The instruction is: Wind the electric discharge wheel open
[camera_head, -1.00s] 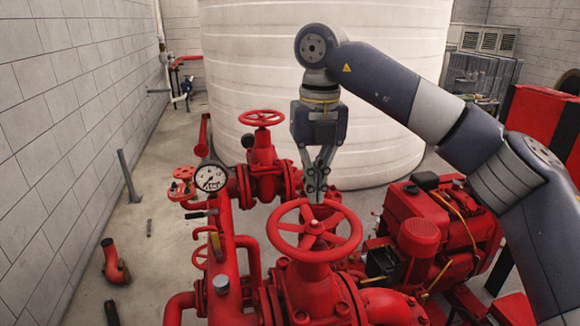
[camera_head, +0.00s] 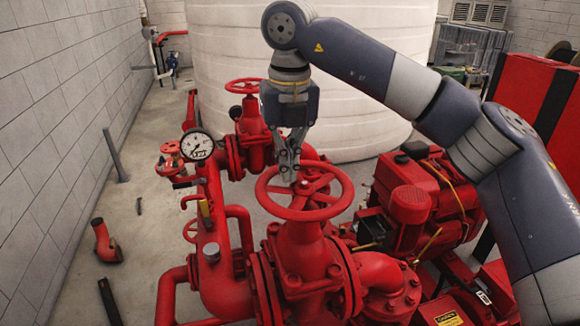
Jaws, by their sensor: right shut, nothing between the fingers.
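A large red handwheel (camera_head: 303,214) with spokes sits on top of the near red valve (camera_head: 302,255). A second, smaller red handwheel (camera_head: 243,86) tops a valve farther back. No readable label tells which one is the electric discharge wheel. My right gripper (camera_head: 287,170) points down at the far-left part of the near wheel. Its fingers are shut with nothing between them. The fingertips overlap the wheel's far rim and inner opening in the picture; I cannot tell whether they touch it. My left gripper is not in view.
A pressure gauge (camera_head: 197,146) and red pipework stand left of the near wheel. A red engine (camera_head: 425,195) is at the right. A big white tank (camera_head: 350,85) rises behind.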

